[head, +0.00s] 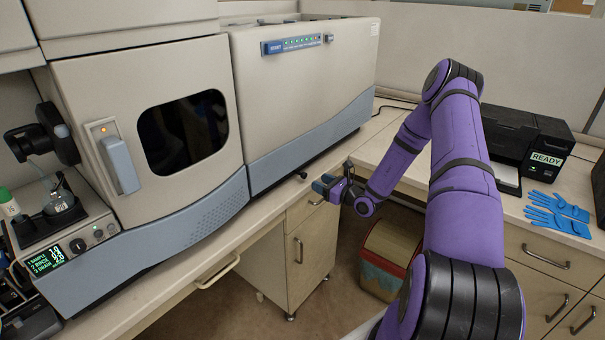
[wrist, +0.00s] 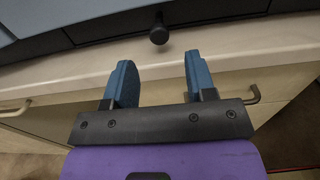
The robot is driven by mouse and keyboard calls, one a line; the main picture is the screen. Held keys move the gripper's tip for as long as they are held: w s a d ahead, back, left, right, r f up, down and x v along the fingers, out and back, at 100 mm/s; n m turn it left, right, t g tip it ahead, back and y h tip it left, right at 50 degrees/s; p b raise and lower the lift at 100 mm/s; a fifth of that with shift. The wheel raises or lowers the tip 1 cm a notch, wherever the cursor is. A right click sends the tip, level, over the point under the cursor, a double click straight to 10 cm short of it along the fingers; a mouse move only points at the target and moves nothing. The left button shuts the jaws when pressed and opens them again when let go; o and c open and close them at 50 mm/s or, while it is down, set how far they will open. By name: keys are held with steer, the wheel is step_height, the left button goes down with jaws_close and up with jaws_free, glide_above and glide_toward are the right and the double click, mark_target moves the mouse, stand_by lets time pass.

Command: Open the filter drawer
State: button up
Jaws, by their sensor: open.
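The spectrometer (head: 300,105) is a large beige and blue-grey instrument on the bench. A small black knob (wrist: 158,30) sticks out from the dark strip low on its front; the knob also shows in the head view (head: 303,175). I take it as the handle of the filter drawer, but no drawer outline or label is readable. My gripper (wrist: 160,75) has two blue fingers spread wide and empty. In the wrist view the knob lies beyond the fingertips, roughly centred between them and apart from them. In the head view my gripper (head: 330,184) is right of the knob, by the bench edge.
The bench edge (wrist: 225,48) runs below the knob, with cabinet drawers and a metal handle (wrist: 254,95) under it. A bin (head: 388,255) stands on the floor. A printer (head: 525,140) and blue gloves (head: 558,212) lie on the right bench.

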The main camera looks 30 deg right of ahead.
mark_target(306, 176)
steer(key=x, duration=0.9)
steer(key=shift+w+a, duration=0.15)
steer(key=shift+w, duration=0.15)
jaws_close()
